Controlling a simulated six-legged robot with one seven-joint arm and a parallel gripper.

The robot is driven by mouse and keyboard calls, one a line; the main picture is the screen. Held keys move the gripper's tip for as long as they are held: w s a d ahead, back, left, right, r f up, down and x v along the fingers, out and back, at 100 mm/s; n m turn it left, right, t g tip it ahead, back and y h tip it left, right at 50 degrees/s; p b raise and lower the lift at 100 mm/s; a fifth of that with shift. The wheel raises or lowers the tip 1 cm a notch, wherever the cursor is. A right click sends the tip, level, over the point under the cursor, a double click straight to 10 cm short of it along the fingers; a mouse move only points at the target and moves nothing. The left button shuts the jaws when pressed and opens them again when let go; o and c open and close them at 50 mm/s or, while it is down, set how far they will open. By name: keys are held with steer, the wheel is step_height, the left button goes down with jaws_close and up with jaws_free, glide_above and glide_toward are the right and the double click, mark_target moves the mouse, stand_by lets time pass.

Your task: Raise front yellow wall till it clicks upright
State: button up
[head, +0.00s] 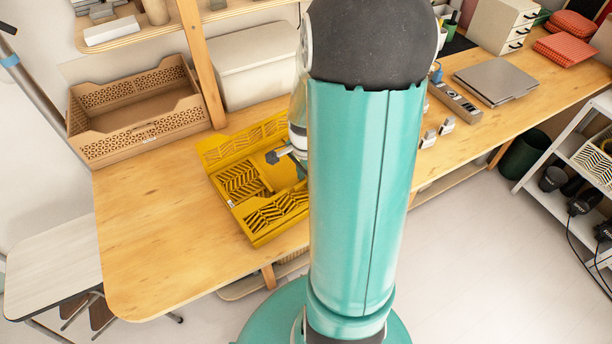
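A yellow folding crate (246,224) with slatted walls lies on the wooden table, partly hidden behind my arm. Its far wall (226,150) stands raised along the back edge. Slatted panels (240,182) show low inside the frame at the left. Another slatted panel (277,211) is at the near side; I cannot tell how far it is tilted. My gripper (274,156) is over the crate, near the far wall. Its dark tip shows, but the rest is hidden by my arm, so I cannot tell whether it is open or touches a wall.
A brown open crate (140,142) stands at the table's back left, beside a wooden post (200,60). A lidded white bin (257,75) is behind the yellow crate. The table (150,235) is bare at the front left. Small blocks and a laptop-like grey slab (496,80) lie at the right.

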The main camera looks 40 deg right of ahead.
jaws_close()
